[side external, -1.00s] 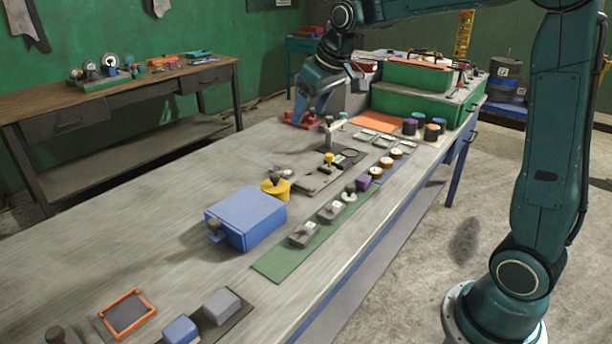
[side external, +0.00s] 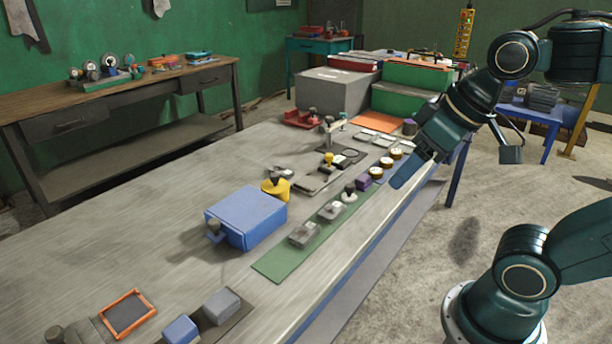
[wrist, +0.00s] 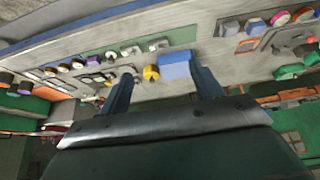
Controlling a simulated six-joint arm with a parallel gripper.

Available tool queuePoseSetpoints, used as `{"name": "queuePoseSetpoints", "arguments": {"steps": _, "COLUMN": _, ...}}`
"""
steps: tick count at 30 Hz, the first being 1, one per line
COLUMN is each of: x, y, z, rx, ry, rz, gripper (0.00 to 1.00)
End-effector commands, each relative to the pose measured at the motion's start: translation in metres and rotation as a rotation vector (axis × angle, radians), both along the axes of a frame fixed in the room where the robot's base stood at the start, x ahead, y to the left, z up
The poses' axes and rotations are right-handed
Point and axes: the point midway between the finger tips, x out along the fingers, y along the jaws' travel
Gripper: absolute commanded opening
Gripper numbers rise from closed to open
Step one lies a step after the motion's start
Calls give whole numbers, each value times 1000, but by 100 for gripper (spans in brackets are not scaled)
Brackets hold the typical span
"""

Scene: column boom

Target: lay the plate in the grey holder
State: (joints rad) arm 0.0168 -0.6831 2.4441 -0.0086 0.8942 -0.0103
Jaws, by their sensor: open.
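My gripper (side external: 403,172) hangs above the right edge of the workbench, near a purple block. In the wrist view my gripper (wrist: 160,88) has its two fingers wide apart with nothing held between them. I cannot tell for sure which piece is the plate or which is the grey holder. A flat orange sheet (side external: 370,122) lies at the far end of the bench. A dark panel in an orange frame (side external: 127,312) lies at the near left. Small grey flat pieces (side external: 364,136) lie in front of the orange sheet, partly hidden by my arm.
A blue box (side external: 246,216) stands mid-bench beside a yellow round piece (side external: 275,188). A green strip (side external: 290,262) carries small grey parts. A red piece (side external: 303,119), a large grey box (side external: 333,91) and green cases (side external: 405,100) stand at the far end. The bench's left half is mostly clear.

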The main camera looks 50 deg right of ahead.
Motion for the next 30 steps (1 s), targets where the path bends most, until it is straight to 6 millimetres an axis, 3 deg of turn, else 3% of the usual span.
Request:
{"name": "queuePoseSetpoints", "arguments": {"steps": 6, "x": -18, "y": 2, "z": -10, "rx": 4, "ry": -6, "rz": 0, "gripper": 65}}
{"name": "queuePoseSetpoints", "arguments": {"steps": 20, "x": -18, "y": 2, "z": -11, "rx": 3, "ry": -5, "rz": -2, "gripper": 69}}
{"name": "queuePoseSetpoints", "arguments": {"steps": 25, "x": -12, "y": 2, "z": -10, "rx": 19, "ry": -10, "rz": -27, "gripper": 69}}
{"name": "queuePoseSetpoints", "arguments": {"steps": 30, "x": 11, "y": 2, "z": -7, "rx": 74, "ry": -26, "rz": -111, "gripper": 69}}
